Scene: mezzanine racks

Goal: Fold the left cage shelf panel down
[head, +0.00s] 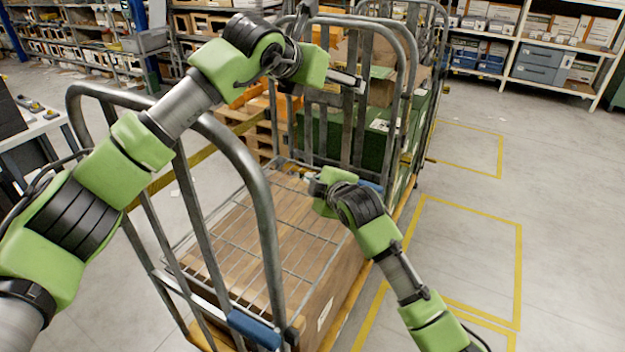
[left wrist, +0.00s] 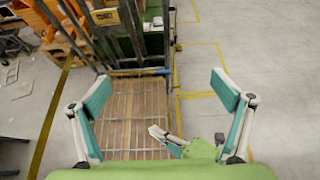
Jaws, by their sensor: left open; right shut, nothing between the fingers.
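A grey wire mesh shelf panel (head: 262,243) lies about level over a wood-brown load in the near roll cage (head: 262,190). It also shows in the left wrist view (left wrist: 135,112). Blue grips sit on the cage at the near corner (head: 254,329) and at the right (head: 371,187). My left gripper (head: 348,80) is open and empty, high over the cage's far end. Its spread fingers (left wrist: 165,92) show in the left wrist view. My right gripper (head: 309,179) is shut and empty, low over the panel's far right part. Whether it touches the mesh is unclear.
Behind stands another cage (head: 405,60) with a green crate (head: 330,135) and cartons. Orange pallets (head: 262,118) stand behind at the left. A table (head: 40,128) is at the far left. The floor at the right is clear, with yellow lines (head: 520,270).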

